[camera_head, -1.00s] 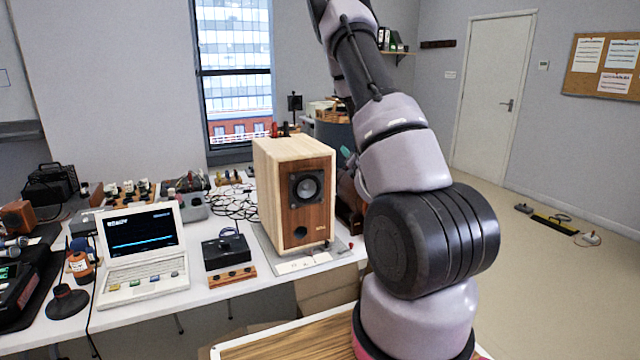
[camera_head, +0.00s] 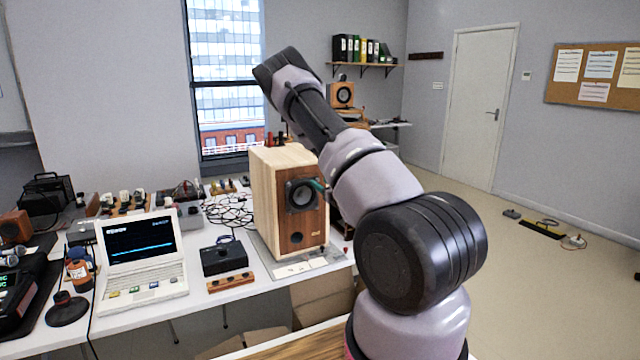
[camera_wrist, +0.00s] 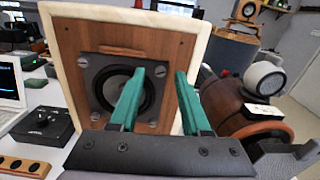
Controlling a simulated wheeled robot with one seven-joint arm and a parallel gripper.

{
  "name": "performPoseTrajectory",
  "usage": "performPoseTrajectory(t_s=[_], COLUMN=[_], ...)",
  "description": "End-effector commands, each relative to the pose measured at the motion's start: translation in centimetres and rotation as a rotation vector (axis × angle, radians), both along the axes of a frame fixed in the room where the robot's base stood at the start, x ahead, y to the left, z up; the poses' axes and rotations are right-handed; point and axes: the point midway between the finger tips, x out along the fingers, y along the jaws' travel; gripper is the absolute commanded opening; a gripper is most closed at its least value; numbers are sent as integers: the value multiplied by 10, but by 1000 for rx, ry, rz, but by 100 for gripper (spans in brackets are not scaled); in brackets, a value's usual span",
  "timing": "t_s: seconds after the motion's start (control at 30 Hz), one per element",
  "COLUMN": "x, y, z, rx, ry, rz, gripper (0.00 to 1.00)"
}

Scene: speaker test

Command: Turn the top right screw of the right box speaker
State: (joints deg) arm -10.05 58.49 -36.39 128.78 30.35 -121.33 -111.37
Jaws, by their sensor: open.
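The box speaker (camera_head: 262,205) stands upright on the bench in the head view, pale wood with a darker front. In the wrist view its front (camera_wrist: 110,33) faces me, with a black round driver (camera_wrist: 110,88) on a grey square plate. Grey slotted screws sit at the plate's corners. The top right screw (camera_wrist: 161,71) shows between my fingertips in the picture. My gripper (camera_wrist: 160,72) is open, its two teal fingers apart and pointing at the speaker front. In the head view one teal fingertip (camera_head: 319,185) shows beside the driver. I cannot tell whether the fingers touch the screw or plate.
A rounded brown wooden speaker (camera_wrist: 235,103) with a white dome lies close right of my fingers in the wrist view. A laptop-like instrument (camera_head: 142,258) and a black box (camera_head: 222,257) stand left of the box speaker.

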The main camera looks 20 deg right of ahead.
Motion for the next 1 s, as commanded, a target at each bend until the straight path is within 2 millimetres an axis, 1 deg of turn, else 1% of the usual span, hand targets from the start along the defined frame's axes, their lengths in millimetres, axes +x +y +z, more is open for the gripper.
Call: performPoseTrajectory(t_s=[0.03,0.17,0.43,0.47,0.5,0.57,0.6,0.83,1.0], x=[5,13,15,15,15,15,15,14,14], y=[0,0,0,0,0,0,0,0,0], z=[0,0,0,0,0,0,0,0,0], rx=[-2,-2,0,0,0,0,0,5,43], ry=[-1,0,1,1,1,0,0,0,1], rz=[1,-1,-1,-1,-1,-1,-1,-1,-1], gripper=[47,47,47,43,28,5,0,0,0])
